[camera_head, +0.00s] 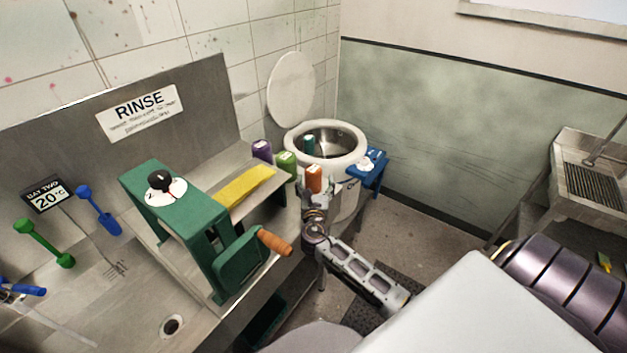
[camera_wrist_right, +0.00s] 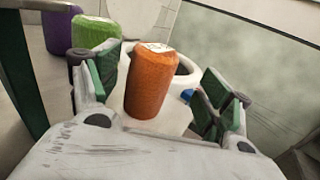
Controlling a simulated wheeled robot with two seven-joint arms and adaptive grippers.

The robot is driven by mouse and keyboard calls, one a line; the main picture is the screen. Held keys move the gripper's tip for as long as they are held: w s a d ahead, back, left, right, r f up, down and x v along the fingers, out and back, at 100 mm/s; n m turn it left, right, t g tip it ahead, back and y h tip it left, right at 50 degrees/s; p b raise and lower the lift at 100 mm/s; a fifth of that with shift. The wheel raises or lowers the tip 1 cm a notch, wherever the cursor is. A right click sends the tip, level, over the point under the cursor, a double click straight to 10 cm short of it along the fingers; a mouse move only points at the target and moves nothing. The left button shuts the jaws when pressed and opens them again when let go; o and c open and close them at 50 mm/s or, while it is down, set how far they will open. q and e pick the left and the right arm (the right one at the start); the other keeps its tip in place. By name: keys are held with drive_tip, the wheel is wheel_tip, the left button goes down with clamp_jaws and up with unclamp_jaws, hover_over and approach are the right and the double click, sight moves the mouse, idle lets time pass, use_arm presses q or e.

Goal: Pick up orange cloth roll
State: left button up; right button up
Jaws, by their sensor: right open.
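The orange cloth roll (camera_head: 314,180) stands upright near the right end of the metal bench, in front of a white round tub. In the right wrist view the orange cloth roll (camera_wrist_right: 151,82) stands between the two green-padded fingers of my right gripper (camera_wrist_right: 160,97). The fingers are apart, with a gap visible on the right side of the roll; on the left the gap is narrower. In the head view my right gripper (camera_head: 314,200) is just in front of the roll and hides its lower part. My left gripper is not seen.
A green cloth roll (camera_head: 286,166) and a purple cloth roll (camera_head: 262,150) stand left of the orange one. The white tub (camera_head: 326,139) is behind. A green wringer (camera_head: 190,230) with an orange-brown handle (camera_head: 275,242) stands to the left. A blue stand (camera_head: 372,172) is at the right.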

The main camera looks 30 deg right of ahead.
sight(313, 177)
drive_tip(key=shift+w, duration=0.15)
drive_tip(key=shift+a+p+x, duration=0.25)
drive_tip(key=shift+p+x, duration=0.15)
drive_tip(key=shift+x, duration=2.25)
drive_tip(key=shift+a, duration=0.1)
drive_tip(key=c, duration=1.2)
drive_tip(key=shift+r, duration=0.15)
wheel_tip(313, 177, up, 10)
drive_tip(key=shift+f+p, duration=0.1)
drive_tip(key=shift+p, duration=0.35)
